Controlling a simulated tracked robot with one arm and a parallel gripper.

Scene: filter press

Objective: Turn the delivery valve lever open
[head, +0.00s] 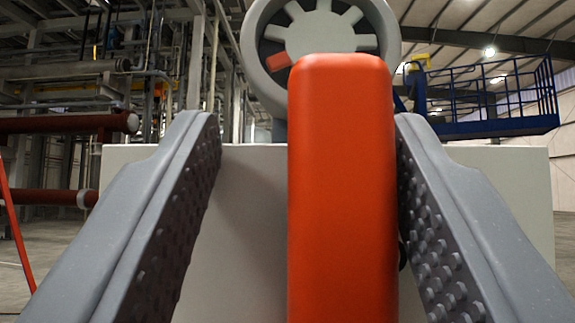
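The orange-red lever (342,190) stands upright in the middle of the head view, running from near the top down to the bottom edge. My gripper (305,125) is open, with its two grey studded fingers on either side of the lever. A wide gap lies between the left finger and the lever. The right finger is close beside the lever's right edge; I cannot tell if they touch. Behind the lever's top is a round grey housing (256,38) with a spoked face and a small orange-red mark. The lever hides its lower part and any joint.
A plain light-grey box (245,230) stands behind the lever and fingers. Dark red pipes (65,123) and steel framework are at the left. A red sloping bar (15,235) is at the left edge. A blue railed platform (490,105) is at the back right.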

